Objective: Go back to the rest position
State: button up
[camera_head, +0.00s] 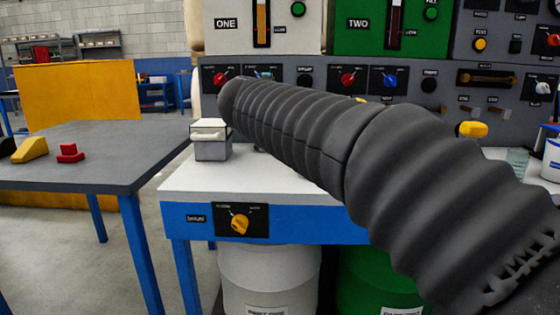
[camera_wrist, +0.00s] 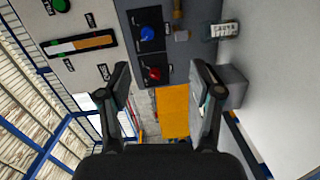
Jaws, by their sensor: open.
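My arm in its ribbed black sleeve reaches from the lower right to the panel's left side in the head view. Its far end hides my gripper there. In the wrist view my gripper (camera_wrist: 165,85) is open, with two dark fingers apart and nothing between them. The control panel (camera_head: 300,92) with coloured knobs stands behind the arm. In the wrist view, turned sideways, a blue knob (camera_wrist: 146,30) and a red knob (camera_wrist: 153,74) show beyond the fingers.
A white-topped bench (camera_head: 185,180) with a yellow knob (camera_head: 240,222) stands below the arm. A small grey box (camera_head: 212,148) sits on its left corner. A grey table (camera_head: 100,170) on the left holds a red block (camera_head: 70,154) and a yellow block (camera_head: 30,150).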

jog(key=s+d+f+m+g+h+p, duration=0.1)
jog(key=s+d+f+m+g, duration=0.25)
jog(key=s+d+f, duration=0.45)
jog(key=s+d+f+m+g+h+p, duration=0.1)
jog(key=s+d+f+m+g+p, duration=0.15)
jog(key=s+d+m, duration=0.4)
jog(key=s+d+f+m+g+y+p, duration=0.1)
jog(key=s+d+f+m+g, duration=0.1)
jog(key=s+f, duration=0.6)
jog(key=s+d+f+m+g+y+p, duration=0.1)
jog(key=s+d+f+m+g+y, duration=0.1)
jog(key=s+f, duration=0.7)
jog(key=s+m+g, duration=0.1)
jog(key=s+m, duration=0.1)
jog(key=s, duration=0.2)
jog(key=shift+s+d+f, duration=0.15)
jog(key=shift+s+d, duration=0.1)
jog(key=shift+d, duration=0.05)
